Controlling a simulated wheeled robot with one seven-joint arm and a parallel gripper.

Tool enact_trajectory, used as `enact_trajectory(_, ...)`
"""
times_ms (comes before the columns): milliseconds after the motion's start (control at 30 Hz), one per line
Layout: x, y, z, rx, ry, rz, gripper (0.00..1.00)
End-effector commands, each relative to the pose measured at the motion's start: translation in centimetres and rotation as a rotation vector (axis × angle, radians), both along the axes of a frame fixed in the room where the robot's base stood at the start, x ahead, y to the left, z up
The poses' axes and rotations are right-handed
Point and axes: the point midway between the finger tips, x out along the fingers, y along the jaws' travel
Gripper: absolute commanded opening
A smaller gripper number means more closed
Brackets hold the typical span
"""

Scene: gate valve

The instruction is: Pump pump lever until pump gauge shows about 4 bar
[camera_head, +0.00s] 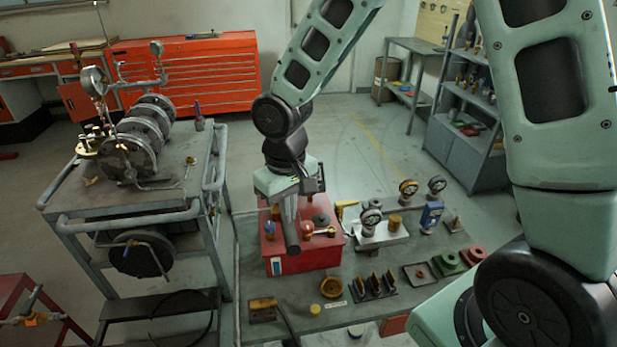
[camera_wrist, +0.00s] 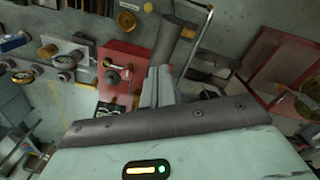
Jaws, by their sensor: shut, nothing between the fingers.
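The red pump box (camera_head: 318,260) stands on the grey workbench; in the wrist view it is the red block (camera_wrist: 112,88). A thick dark grey bar, apparently the pump lever (camera_head: 291,236), slants over the box toward the head camera; it also shows in the wrist view (camera_wrist: 168,42). My gripper (camera_head: 290,192) is above the box, right at the lever, with its fingers shut (camera_wrist: 154,88). Whether they touch the lever cannot be told. A round gauge (camera_head: 371,217) stands right of the box; its reading is too small, and which gauge is the pump's is unclear.
More gauges (camera_head: 408,188) and a blue device (camera_head: 431,216) stand farther right on the bench. Rings, a black rack (camera_head: 374,288) and small parts lie in front. A cart with a flanged valve assembly (camera_head: 128,155) stands left.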

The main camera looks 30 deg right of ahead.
Motion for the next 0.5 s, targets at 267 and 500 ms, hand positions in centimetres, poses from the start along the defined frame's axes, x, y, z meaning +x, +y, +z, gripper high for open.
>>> enact_trajectory(267, 0.0, 0.0, -1.8, 0.000, 0.001, 0.001, 0.00)
enact_trajectory(500, 0.0, 0.0, -3.4, 0.000, 0.001, 0.000, 0.00)
